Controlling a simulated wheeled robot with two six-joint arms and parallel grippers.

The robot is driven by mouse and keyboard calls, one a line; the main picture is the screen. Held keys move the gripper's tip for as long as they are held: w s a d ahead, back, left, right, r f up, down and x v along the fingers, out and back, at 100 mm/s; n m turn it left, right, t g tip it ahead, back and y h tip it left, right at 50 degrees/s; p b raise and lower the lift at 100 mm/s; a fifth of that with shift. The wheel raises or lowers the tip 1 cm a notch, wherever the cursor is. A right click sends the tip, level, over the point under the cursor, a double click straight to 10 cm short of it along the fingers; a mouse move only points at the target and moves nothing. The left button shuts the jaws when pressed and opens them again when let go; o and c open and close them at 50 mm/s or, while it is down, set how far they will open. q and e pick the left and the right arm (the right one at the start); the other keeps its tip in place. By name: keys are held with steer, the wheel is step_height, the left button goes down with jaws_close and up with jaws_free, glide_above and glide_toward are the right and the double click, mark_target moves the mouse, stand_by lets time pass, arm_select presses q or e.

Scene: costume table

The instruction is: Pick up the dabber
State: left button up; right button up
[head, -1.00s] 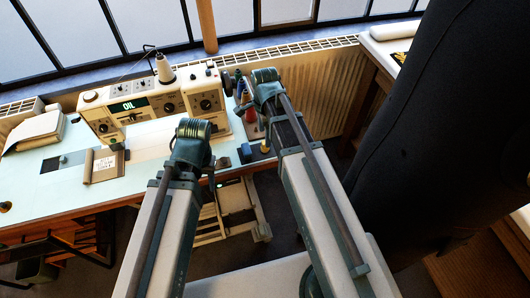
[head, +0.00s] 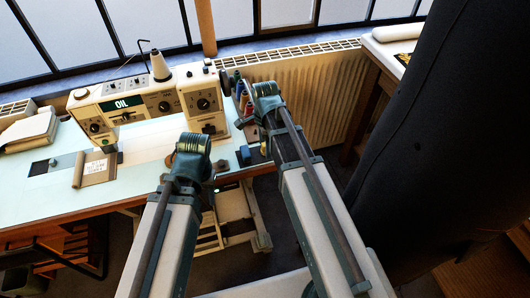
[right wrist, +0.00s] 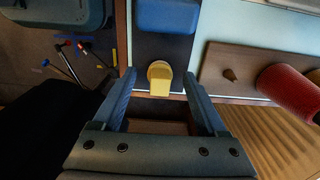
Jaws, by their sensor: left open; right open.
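A small yellow knob-shaped piece, which looks like the dabber (right wrist: 159,82), stands on a dark strip at the table edge in the right wrist view. It is between the spread fingers of my right gripper (right wrist: 158,76), with no clear contact on either side. How far below the fingertips it is I cannot tell. In the head view my right gripper (head: 266,92) is over the table's right end. My left gripper (head: 191,145) is open, with nothing seen in it, over the table's front part.
A blue block (right wrist: 168,16) lies just beyond the yellow piece. A red spool (right wrist: 290,92) lies on a brown board to the right. A sewing machine (head: 150,104) with a white cone stands at the back. A radiator (head: 300,95) is behind the table's right end.

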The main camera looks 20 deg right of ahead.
arm_select(q)
steer(key=shift+r, duration=0.1)
arm_select(e)
jaws_close()
arm_select(q)
steer(key=shift+r, duration=0.1)
arm_select(e)
steer(key=shift+r, duration=0.15)
